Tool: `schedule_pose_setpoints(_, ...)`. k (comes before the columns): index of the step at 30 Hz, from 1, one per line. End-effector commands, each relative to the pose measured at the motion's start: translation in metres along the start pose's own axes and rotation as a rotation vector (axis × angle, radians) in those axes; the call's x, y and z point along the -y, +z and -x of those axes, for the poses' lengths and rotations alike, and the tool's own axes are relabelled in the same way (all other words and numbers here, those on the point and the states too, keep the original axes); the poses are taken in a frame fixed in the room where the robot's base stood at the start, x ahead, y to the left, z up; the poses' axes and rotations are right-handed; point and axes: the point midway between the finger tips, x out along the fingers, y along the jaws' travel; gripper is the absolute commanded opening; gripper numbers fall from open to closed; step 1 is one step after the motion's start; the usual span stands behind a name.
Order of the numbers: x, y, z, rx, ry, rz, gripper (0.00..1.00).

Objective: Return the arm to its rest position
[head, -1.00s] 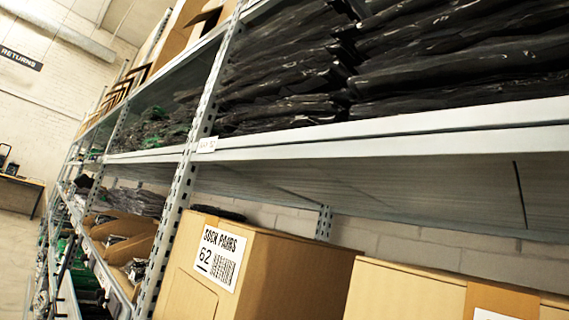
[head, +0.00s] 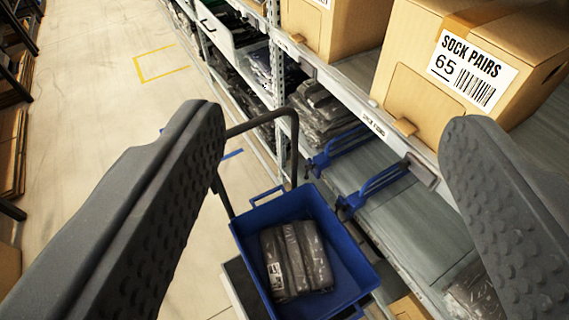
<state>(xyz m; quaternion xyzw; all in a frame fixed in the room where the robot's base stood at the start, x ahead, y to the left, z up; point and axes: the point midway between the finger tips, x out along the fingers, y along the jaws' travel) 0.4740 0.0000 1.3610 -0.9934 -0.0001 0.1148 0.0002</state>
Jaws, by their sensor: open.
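My gripper (head: 335,135) shows in the head view as two dark grey padded fingers, one at the left and one at the right. They stand wide apart with nothing between them. Beyond and below them is a blue tote (head: 262,292) with grey plastic-wrapped packs (head: 296,258) in it. The gripper touches nothing that I can see. The rest of my arm is out of view.
The tote rests on a cart with a dark handle (head: 262,121). Shelving at the right holds a box marked SOCK PAIRS 65 (head: 420,100), and blue clamp-like parts (head: 375,187) stick out below. Open floor (head: 110,100) with a yellow outline lies at the left.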

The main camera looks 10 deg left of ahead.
Motion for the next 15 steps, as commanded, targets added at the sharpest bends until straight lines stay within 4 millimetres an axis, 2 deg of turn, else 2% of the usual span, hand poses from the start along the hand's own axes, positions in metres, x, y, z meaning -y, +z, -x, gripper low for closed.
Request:
schedule_pose_setpoints(7,0.000,-0.007,0.001,0.000,0.000,0.000,0.63)
schedule_pose_setpoints(15,0.000,-0.043,0.009,-0.001,0.000,0.000,0.63)
